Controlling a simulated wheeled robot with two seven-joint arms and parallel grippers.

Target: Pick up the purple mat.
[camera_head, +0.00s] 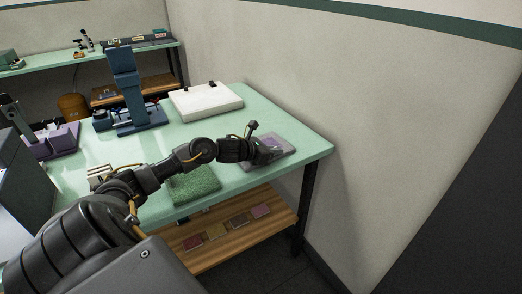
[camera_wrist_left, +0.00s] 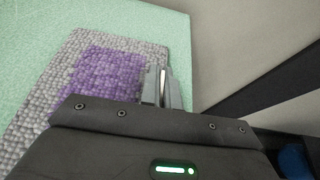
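The purple mat (camera_head: 268,150) is a grey woven piece with a purple patch. It lies at the right end of the green table, and it fills the upper left of the left wrist view (camera_wrist_left: 105,68). My left gripper (camera_head: 262,148) reaches over it from the left and hides part of it. In the left wrist view its two fingers (camera_wrist_left: 162,88) are close together at the mat's right edge, one over the mat and one beside it. Whether they pinch the edge is not clear. The mat looks flat. My right gripper is not in view.
A green tufted mat (camera_head: 194,184) lies on the table (camera_head: 225,180) under my left arm. A white slab (camera_head: 206,100) and a blue press-like machine (camera_head: 128,95) stand behind. Small coloured samples (camera_head: 217,231) lie on the wooden shelf below. A wall borders the table's right side.

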